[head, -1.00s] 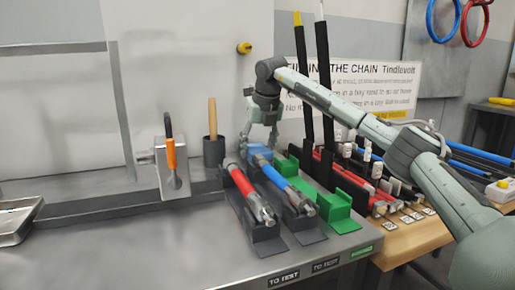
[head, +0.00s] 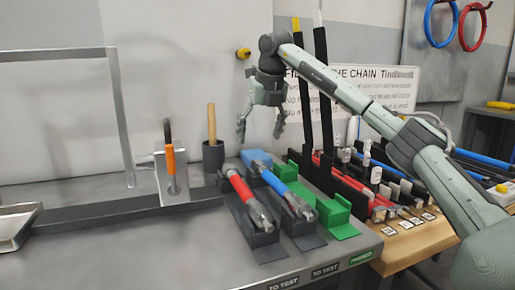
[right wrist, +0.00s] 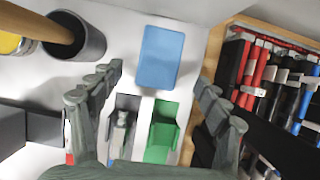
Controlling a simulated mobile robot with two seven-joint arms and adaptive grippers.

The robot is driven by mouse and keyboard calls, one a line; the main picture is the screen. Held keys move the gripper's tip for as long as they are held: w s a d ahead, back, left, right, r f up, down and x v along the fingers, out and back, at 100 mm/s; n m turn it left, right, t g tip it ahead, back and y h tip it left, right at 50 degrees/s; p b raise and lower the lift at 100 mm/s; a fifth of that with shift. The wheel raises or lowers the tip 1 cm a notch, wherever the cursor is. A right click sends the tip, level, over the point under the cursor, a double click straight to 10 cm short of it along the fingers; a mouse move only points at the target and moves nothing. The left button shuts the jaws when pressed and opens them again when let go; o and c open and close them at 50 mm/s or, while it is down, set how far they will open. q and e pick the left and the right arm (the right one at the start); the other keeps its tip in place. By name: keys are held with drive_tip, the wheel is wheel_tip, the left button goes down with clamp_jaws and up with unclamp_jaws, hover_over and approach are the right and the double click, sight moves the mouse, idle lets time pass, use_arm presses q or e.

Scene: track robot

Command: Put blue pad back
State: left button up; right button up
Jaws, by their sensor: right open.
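The blue pad (head: 257,156) lies flat at the back of the metal bench, behind the red and blue tools in their dark cradles. In the right wrist view the blue pad (right wrist: 160,57) shows whole, a rounded rectangle, with nothing on it. My right gripper (head: 260,136) is open and empty, above the pad with its fingers pointing down. In the right wrist view the right gripper (right wrist: 160,78) has its fingers spread wide on either side of the view, apart from the pad. My left gripper is not in view.
The red tool (head: 238,186) and blue tool (head: 273,185) rest in cradles in front of the pad. Green cradles (head: 332,209) stand to the right. A dark cup (head: 213,156) with a wooden handle stands left of the pad. A rack of rods stands right.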

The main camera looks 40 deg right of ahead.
drive_tip(key=v, duration=0.5)
drive_tip(key=shift+r, duration=0.1)
idle(0.4)
